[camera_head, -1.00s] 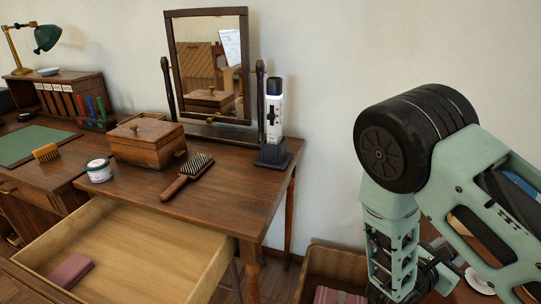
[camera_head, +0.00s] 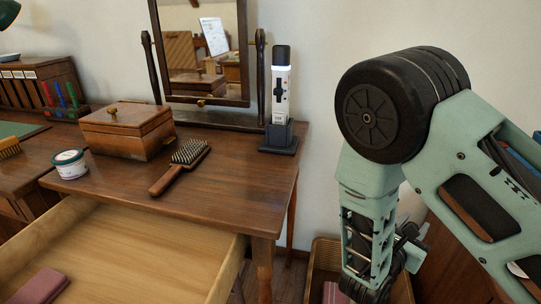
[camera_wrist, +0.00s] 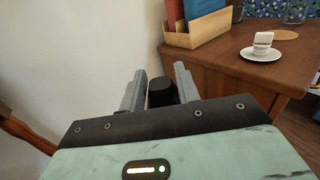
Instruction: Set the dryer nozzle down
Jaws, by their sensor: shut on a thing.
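My gripper (camera_wrist: 160,82) is shut on a small dark cylindrical thing, the dryer nozzle (camera_wrist: 161,94), in the wrist view. The nozzle sits between the two grey fingers, and its lower part is hidden behind the gripper body. In the head view my arm hangs at the right, beside the dressing table, and the nozzle cannot be made out there. The wooden dressing table (camera_head: 225,195) stands to the left of my arm, apart from it.
The tabletop bears a hairbrush (camera_head: 181,166), a wooden box (camera_head: 127,130), a white jar (camera_head: 70,164), a mirror (camera_head: 246,60) and a white device in a dark stand (camera_head: 281,135). An open drawer (camera_head: 130,245) juts out. A wicker basket (camera_head: 318,265) is below.

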